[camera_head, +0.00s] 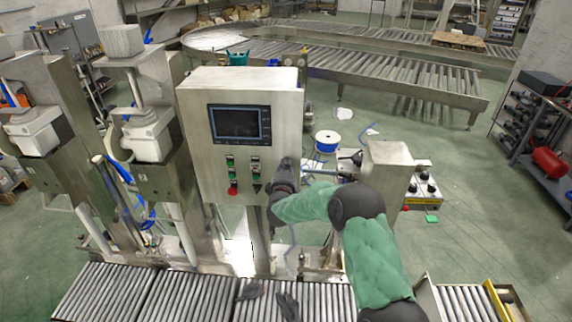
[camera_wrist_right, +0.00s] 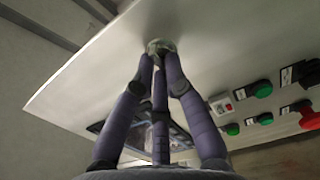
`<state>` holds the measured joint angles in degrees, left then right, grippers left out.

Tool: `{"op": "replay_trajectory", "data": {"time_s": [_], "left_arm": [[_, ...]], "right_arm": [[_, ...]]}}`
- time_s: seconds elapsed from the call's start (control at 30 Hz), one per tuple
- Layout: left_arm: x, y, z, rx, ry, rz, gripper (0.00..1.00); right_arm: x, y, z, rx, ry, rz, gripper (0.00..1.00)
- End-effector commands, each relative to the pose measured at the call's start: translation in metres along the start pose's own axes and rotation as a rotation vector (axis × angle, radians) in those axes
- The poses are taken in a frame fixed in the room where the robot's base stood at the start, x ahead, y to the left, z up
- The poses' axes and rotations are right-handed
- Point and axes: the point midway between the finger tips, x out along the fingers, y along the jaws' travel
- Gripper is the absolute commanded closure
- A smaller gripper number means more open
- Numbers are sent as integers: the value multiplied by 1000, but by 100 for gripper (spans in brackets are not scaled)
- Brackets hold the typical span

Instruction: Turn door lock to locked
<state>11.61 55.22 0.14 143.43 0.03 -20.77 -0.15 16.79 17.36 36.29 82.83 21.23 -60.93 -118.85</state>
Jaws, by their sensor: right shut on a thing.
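The door lock is a small round metal piece (camera_wrist_right: 160,46) on the pale cabinet door (camera_wrist_right: 235,45). In the right wrist view, the fingertips of my right gripper (camera_wrist_right: 160,58) close around it. The lock's turned position is hard to read because the fingers cover part of it. In the head view, my right gripper (camera_head: 286,166) is at the lower right of the metal cabinet (camera_head: 190,150) and hides the lock. Two dark fingers, apparently of my left gripper (camera_head: 269,297), show apart and empty at the bottom edge, over the rollers.
The cabinet carries a dark screen (camera_head: 240,123), green buttons and a red button (camera_head: 233,191) left of my right gripper. A metal post (camera_head: 385,165) and a yellow button box (camera_head: 423,190) stand to the right. A roller conveyor (camera_head: 190,295) runs along the front.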

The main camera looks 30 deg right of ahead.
Motion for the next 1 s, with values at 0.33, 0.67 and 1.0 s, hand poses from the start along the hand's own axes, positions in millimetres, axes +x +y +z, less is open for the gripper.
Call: {"op": "replay_trajectory", "data": {"time_s": [0.33,0.67,1.0], "left_arm": [[-3,1,0,0,0,0,100],[-3,1,0,0,0,0,100],[-3,1,0,0,0,0,100]], "right_arm": [[0,-1,-1,-53,1,-1,100],[0,-1,-1,-54,1,-2,84],[0,-1,0,-52,1,-1,63]]}}
